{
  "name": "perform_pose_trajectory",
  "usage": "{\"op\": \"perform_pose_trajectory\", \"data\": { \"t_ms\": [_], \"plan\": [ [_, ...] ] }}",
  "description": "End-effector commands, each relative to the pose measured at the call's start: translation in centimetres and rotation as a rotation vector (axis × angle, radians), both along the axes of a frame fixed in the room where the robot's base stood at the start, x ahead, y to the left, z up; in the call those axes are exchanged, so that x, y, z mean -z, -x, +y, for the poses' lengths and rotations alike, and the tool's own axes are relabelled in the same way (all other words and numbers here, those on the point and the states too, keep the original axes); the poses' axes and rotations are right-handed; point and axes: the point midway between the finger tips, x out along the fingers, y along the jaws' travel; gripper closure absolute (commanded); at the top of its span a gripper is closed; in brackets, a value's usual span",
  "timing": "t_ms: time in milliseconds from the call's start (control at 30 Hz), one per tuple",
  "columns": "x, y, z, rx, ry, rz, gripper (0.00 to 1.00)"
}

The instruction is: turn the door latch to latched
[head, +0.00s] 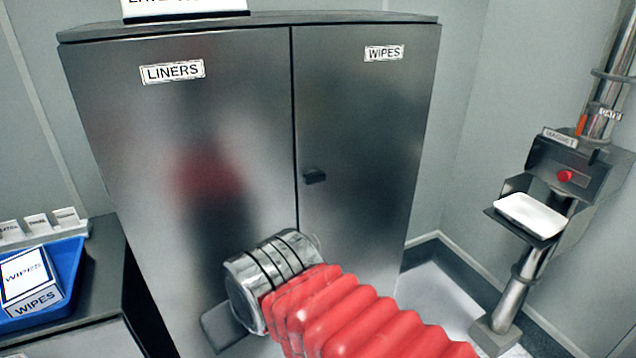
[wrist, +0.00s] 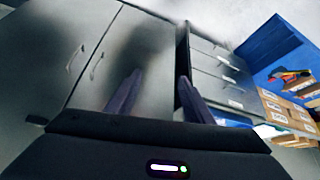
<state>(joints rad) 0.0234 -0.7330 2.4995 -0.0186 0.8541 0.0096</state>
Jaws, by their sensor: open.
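A dark latch (head: 315,177) sits on the right-hand door (head: 365,120) of a grey metal cabinet, close to the seam between the doors. It looks like a short, roughly level block. My gripper, a dark shape at lower left of my wrist in the head view (head: 222,328), is below and left of the latch, apart from it. Its fingers are hidden there. In the wrist view my gripper (wrist: 160,76) is open, with nothing between its two fingers. A small dark block (wrist: 37,120) shows at left in that view; I cannot tell whether it is the latch.
The left door (head: 200,120) carries a LINERS label, the right one WIPES. A blue bin (head: 70,270) with wipes boxes stands on a counter at left. A pole-mounted stand with a white tray (head: 530,214) is at right. The wrist view shows curved handles (wrist: 97,65) and drawers (wrist: 218,72).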

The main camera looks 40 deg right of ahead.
Motion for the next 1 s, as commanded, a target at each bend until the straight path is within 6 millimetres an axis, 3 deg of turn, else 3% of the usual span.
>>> {"op": "perform_pose_trajectory", "data": {
  "t_ms": [233,500,800,1000],
  "plan": [
    [-0.1,-4.9,-6.0,0.128,0.078,-0.135,0.35],
    [-0.9,-10.0,-14.5,0.247,0.187,-0.333,0.34],
    [-1.5,-13.0,-22.4,0.298,0.265,-0.536,0.34],
    [-1.6,-13.5,-26.6,0.297,0.282,-0.663,0.34]
  ]
}}
